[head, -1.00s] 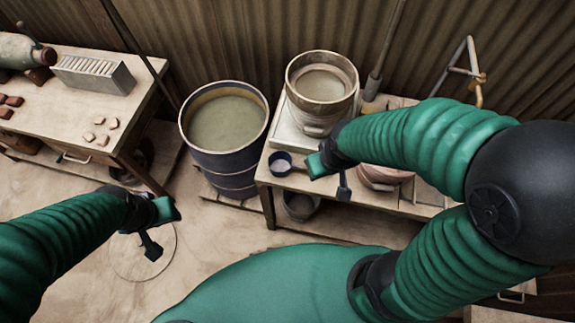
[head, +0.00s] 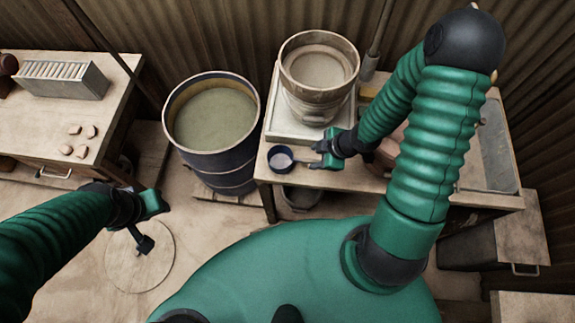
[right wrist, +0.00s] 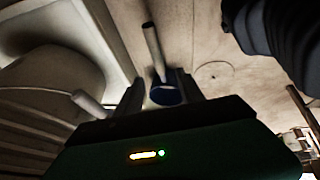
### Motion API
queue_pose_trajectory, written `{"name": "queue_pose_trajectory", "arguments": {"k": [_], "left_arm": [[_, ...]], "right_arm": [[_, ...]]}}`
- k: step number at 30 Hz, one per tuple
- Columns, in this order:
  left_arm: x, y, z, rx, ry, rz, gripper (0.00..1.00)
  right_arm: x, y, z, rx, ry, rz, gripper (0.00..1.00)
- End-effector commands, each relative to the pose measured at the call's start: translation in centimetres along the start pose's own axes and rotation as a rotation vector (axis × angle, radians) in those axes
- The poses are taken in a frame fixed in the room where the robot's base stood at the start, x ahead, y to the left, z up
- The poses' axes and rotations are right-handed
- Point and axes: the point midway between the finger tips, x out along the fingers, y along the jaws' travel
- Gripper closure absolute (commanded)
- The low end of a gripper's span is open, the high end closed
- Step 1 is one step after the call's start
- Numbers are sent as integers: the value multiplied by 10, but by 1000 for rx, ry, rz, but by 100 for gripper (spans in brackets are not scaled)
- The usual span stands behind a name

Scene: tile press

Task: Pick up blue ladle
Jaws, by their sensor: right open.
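My right gripper (head: 318,155) is open and points left, just right of the ladle's cup. In the right wrist view, the blue cup (right wrist: 166,96) shows between my open fingers, partly hidden by the gripper body. I cannot tell whether the fingers touch the ladle. My left gripper (head: 147,243) hangs low at the left over the floor, and its opening is unclear.
A pale bucket (head: 320,68) stands on a white tray (head: 285,118) behind the ladle. A dark drum (head: 212,160) of murky liquid stands left of the right table (head: 277,180). The left table (head: 100,105) holds a slotted box (head: 62,82) and several small tiles.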

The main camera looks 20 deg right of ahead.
Motion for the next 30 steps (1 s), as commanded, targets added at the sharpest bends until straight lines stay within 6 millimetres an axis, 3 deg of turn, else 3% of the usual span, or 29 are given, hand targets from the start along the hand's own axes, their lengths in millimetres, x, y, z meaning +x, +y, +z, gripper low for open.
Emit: {"name": "queue_pose_trajectory", "arguments": {"k": [1, 7, 14, 22, 30], "left_arm": [[8, 0, 2, 0, 0, 0, 64], [13, 0, 2, 0, 1, 0, 64], [20, 0, 4, 0, 1, 0, 64], [19, 0, 4, 0, 1, 0, 64], [19, 0, 4, 0, 1, 0, 64]], "right_arm": [[14, -1, 0, -2, 2, -3, 55], [33, -2, 1, 0, 0, 0, 55], [72, -4, 5, 1, -1, 0, 55], [77, -3, 4, 2, -1, 1, 55], [77, -3, 4, 2, -1, 2, 90]]}}
